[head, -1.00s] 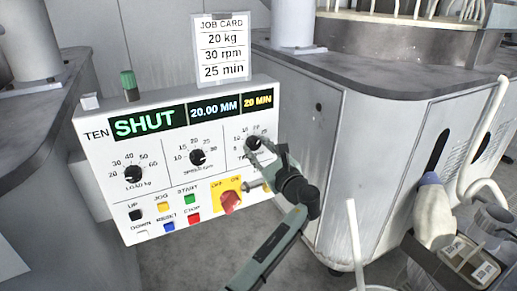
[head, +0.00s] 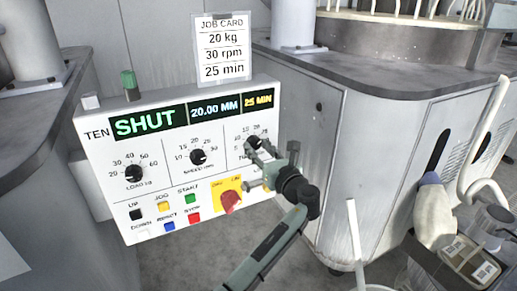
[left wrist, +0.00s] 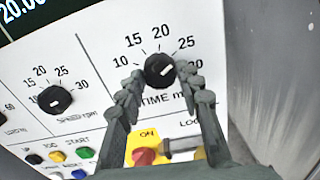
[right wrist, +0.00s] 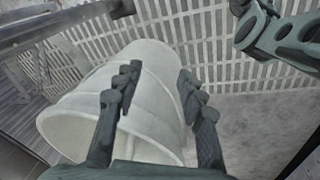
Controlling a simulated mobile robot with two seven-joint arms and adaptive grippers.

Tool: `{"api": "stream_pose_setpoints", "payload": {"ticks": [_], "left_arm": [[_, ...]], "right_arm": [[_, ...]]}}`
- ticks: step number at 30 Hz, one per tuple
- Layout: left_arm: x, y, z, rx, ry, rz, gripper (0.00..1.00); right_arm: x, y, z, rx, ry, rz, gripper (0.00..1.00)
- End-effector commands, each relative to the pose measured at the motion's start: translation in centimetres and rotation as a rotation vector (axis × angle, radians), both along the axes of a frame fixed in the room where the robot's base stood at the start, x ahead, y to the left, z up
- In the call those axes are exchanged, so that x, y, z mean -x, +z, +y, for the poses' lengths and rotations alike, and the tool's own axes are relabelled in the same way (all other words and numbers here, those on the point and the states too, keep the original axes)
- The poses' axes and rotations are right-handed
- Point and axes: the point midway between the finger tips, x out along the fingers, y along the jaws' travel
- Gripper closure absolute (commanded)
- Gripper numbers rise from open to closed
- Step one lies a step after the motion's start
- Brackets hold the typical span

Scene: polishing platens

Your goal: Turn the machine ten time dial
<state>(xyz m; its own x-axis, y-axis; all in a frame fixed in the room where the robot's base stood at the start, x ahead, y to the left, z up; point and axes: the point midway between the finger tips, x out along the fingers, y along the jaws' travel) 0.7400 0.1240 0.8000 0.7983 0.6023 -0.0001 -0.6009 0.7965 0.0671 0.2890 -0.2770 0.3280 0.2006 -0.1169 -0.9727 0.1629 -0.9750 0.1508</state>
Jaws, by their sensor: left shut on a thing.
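The TEN machine panel (head: 107,205) shows in the head view, with its time dial (head: 255,142) at the upper right, partly covered by my fingers. In the left wrist view the black time dial (left wrist: 159,70) has its white mark pointing up and right, towards 25. My left gripper (head: 261,151) is shut on the dial, one finger on each side. The panel display (head: 258,102) reads 25 MIN, beside SHUT and 20.00 MM. The job card (head: 222,48) reads 20 kg, 30 rpm, 25 min. My right gripper (right wrist: 157,83) is open in front of a white bucket (right wrist: 150,65).
Left of the time dial are the speed dial (head: 198,156) and load dial (head: 134,173). Below it is a red switch on a yellow plate (head: 221,187), close under my left fingers. A grey cabinet (head: 375,150) stands to the right.

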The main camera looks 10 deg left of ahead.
Motion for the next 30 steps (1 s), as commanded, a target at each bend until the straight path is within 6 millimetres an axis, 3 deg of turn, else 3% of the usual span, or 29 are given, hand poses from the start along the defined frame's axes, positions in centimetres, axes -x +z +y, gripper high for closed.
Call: {"api": "stream_pose_setpoints", "payload": {"ticks": [5,6,11,22,30], "left_arm": [[0.0,0.0,0.0,0.001,0.0,-0.001,0.94],[0.0,0.0,0.0,0.001,0.0,-0.001,0.64],[0.0,0.0,0.0,0.001,0.0,-0.001,0.44],[0.0,0.6,0.0,0.003,0.0,-0.003,0.44],[0.0,5.4,0.0,0.004,0.0,-0.006,0.44]], "right_arm": [[0.0,0.0,0.0,0.0,0.0,0.0,0.6],[0.0,0.0,0.0,0.0,0.0,-0.001,0.6],[0.0,0.0,0.0,0.0,0.0,-0.001,0.6],[0.2,0.0,-0.1,0.0,0.001,0.001,0.6],[0.1,0.0,0.0,0.0,0.0,0.0,0.6]]}}
